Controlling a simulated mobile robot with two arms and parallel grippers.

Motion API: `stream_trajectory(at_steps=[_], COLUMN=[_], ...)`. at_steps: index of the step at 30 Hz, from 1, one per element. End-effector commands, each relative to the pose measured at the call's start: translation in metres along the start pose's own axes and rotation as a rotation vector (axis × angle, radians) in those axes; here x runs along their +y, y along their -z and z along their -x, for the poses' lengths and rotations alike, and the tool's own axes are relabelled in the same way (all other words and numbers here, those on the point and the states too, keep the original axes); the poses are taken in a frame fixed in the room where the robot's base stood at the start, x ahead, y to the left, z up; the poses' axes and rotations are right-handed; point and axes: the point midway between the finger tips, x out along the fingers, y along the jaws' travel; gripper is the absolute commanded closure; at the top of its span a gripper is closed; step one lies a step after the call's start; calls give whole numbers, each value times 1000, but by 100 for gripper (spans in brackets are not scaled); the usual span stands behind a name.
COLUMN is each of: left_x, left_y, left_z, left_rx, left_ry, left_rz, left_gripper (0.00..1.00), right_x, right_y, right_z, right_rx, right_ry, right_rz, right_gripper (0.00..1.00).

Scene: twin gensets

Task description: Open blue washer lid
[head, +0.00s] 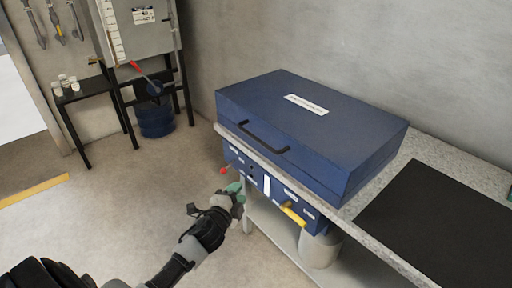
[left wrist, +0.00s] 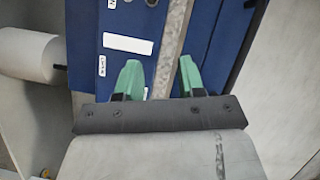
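The blue washer (head: 310,115) is a wide box on the bench with a white label on top. Its lid (head: 260,90) is down, flat and shut. A black bar handle (head: 262,137) is on the front side. My left gripper (head: 237,190) has green fingertips and is below and left of the handle, in front of the bench's edge. In the left wrist view the left gripper (left wrist: 160,76) is open, its fingers apart with nothing held between them. The pale counter edge and blue surfaces lie beyond the fingers. My right gripper is not in view.
Under the counter (head: 425,150) is a blue control panel (head: 275,190) with a red knob (head: 226,170) and a yellow handle (head: 294,215). A black mat (head: 440,225) lies at right. A grey cabinet (head: 140,30) and blue bucket (head: 155,120) stand at back left. The floor left is clear.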

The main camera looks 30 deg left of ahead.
Motion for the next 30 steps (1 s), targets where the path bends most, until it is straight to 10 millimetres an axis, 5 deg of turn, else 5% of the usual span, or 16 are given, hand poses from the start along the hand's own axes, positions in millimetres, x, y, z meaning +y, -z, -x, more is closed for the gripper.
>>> stream_trajectory(at_steps=[3,7,11,30], left_x=[-65,-100,-111,-133], left_y=[22,35,39,50], left_z=[1,7,1,-92], left_rx=[60,84,89,88], left_ry=[161,247,266,262], left_rz=[-126,-197,-211,-207], left_gripper=[61,61,61,61], right_x=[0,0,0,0], right_y=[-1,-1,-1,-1], right_z=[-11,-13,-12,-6], right_rx=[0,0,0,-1], right_ry=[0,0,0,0], right_rz=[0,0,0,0], right_gripper=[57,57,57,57])
